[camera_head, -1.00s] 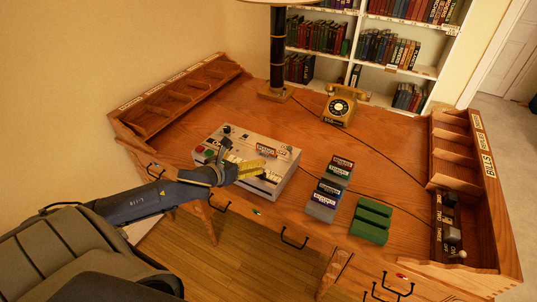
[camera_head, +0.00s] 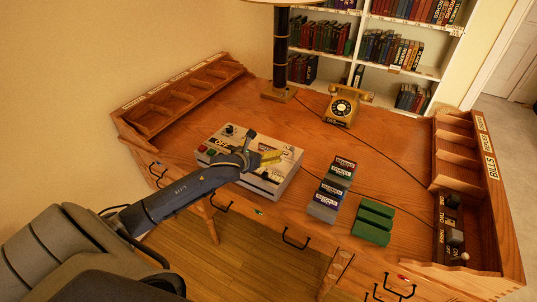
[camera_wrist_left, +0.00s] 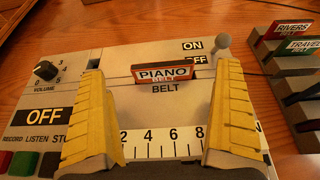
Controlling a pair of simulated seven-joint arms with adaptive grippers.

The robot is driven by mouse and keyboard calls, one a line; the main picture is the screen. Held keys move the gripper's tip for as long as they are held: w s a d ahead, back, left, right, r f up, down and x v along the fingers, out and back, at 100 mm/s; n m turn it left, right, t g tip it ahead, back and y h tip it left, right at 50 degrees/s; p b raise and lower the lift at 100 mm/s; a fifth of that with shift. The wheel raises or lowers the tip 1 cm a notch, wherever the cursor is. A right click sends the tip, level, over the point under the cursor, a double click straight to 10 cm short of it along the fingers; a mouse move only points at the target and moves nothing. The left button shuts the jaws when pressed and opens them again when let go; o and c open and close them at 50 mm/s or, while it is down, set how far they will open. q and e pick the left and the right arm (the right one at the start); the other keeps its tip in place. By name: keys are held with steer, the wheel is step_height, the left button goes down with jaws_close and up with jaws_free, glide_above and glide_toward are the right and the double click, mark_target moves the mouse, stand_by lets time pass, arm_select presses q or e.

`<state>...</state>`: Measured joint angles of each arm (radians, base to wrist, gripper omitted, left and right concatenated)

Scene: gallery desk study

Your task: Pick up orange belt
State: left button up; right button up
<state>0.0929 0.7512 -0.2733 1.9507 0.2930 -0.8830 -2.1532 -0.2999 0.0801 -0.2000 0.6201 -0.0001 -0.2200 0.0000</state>
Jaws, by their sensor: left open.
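My left gripper (camera_wrist_left: 160,85) has yellow ridged fingers and is open. Its fingers stand either side of the belt in the wrist view, with clear gaps and no contact visible. My right gripper is not in view.
A rack at right holds several labelled belts (camera_head: 335,188), including red "RIVERS" (camera_wrist_left: 288,29) and green "TRAVEL" (camera_wrist_left: 303,47). A green rack (camera_head: 374,220) stands beside it. A lever (camera_wrist_left: 223,42) rises right of the belt. A telephone (camera_head: 342,106) and lamp (camera_head: 280,60) stand behind.

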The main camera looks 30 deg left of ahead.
mark_target(268, 147)
arm_select(q)
steer(key=shift+x, duration=2.15)
steer(key=shift+d, duration=0.1)
steer(key=c, duration=1.1)
steer(key=shift+r, duration=0.2)
